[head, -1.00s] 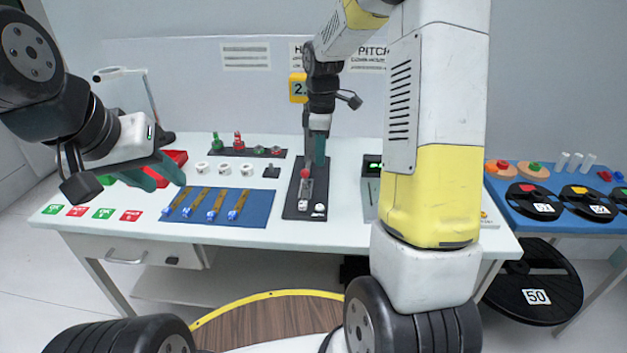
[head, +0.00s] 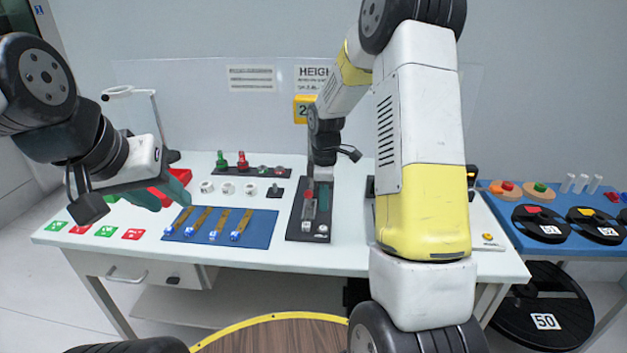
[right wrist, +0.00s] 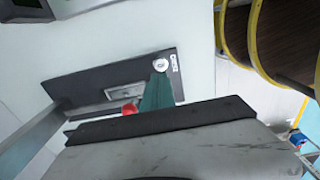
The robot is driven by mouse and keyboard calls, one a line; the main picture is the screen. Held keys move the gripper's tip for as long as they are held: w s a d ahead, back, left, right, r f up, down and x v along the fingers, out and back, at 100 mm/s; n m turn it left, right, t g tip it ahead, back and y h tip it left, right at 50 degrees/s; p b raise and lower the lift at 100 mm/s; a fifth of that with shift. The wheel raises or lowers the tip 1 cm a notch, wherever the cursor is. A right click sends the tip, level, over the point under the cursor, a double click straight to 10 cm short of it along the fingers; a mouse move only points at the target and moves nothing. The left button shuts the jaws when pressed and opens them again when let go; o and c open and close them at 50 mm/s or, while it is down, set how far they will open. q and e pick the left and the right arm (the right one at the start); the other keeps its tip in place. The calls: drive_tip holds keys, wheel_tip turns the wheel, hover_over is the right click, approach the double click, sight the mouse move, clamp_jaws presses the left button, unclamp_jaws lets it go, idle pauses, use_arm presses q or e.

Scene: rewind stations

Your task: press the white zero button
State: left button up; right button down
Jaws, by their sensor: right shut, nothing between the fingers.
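The white zero button (head: 322,229) is a small round button at the near end of a dark panel (head: 296,232) on the white table. It also shows in the right wrist view (right wrist: 160,65), next to a white label. My right gripper (head: 325,208) is shut and empty above the panel, pointing down. In the right wrist view its teal fingers (right wrist: 157,93) end just short of the button in the picture; I see no contact. A red knob (head: 309,194) is beside the fingers. My left gripper (head: 166,196) is open and empty over the table's left part.
A blue mat (head: 262,232) with several strips lies left of the panel. White rings (head: 228,188) and a dark rack (head: 270,171) with green and red pieces stand behind it. A blue table (head: 512,235) with dark discs is at right.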

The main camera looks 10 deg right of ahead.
sight(324, 228)
wheel_tip(324, 228, down, 6)
drive_tip(key=shift+f, duration=0.25)
drive_tip(key=shift+s+f, duration=0.2)
drive_tip(key=shift+f, duration=0.75)
wheel_tip(324, 228, up, 15)
drive_tip(key=shift+w+f, duration=0.15)
drive_tip(key=shift+w, duration=0.1)
idle(0.5)
